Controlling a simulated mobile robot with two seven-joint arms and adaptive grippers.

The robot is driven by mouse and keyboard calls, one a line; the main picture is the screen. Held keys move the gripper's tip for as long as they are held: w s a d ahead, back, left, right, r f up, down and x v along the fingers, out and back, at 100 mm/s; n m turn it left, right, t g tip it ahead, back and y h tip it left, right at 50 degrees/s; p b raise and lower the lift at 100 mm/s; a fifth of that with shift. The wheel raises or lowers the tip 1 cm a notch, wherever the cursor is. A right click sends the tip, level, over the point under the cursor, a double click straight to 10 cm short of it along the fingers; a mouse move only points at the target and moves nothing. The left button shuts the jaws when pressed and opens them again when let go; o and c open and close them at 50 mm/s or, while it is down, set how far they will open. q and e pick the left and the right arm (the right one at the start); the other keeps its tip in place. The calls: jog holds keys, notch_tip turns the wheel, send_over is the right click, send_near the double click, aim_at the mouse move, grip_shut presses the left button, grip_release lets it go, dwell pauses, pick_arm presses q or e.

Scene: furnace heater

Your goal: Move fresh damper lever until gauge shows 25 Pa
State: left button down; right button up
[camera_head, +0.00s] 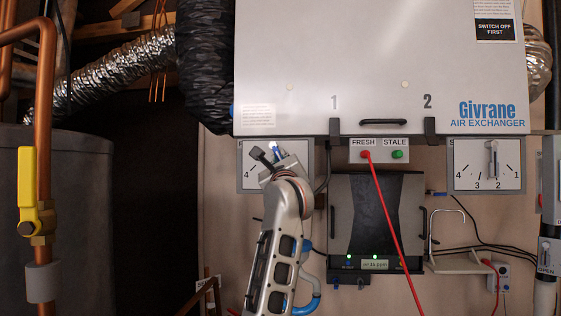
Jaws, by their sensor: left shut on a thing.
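The fresh damper plate (301,178) is under the left end of the air exchanger, largely covered by my left arm. A "4" and the start of a label show at its left edge. My left gripper (271,158) is in front of this plate, shut on the fresh damper lever. The lever is mostly hidden by the gripper, so its exact setting is unclear. The grey and black gauge device (376,215) hangs at centre, with a small lit display (375,264) and green lights. The reading is too small to make out surely. My right gripper is out of view.
The Givrane air exchanger (380,70) overhangs the plates. FRESH (365,155) and STALE (397,155) ports sit at centre; a red hose (390,220) runs down from FRESH. The stale damper lever (492,158) is at right. A copper pipe with yellow valve (27,190) stands left.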

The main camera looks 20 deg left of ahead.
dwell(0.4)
pick_arm(q)
jog(key=c, duration=2.1)
grip_release()
jog(key=v, duration=1.2)
jog(key=shift+d, duration=0.15)
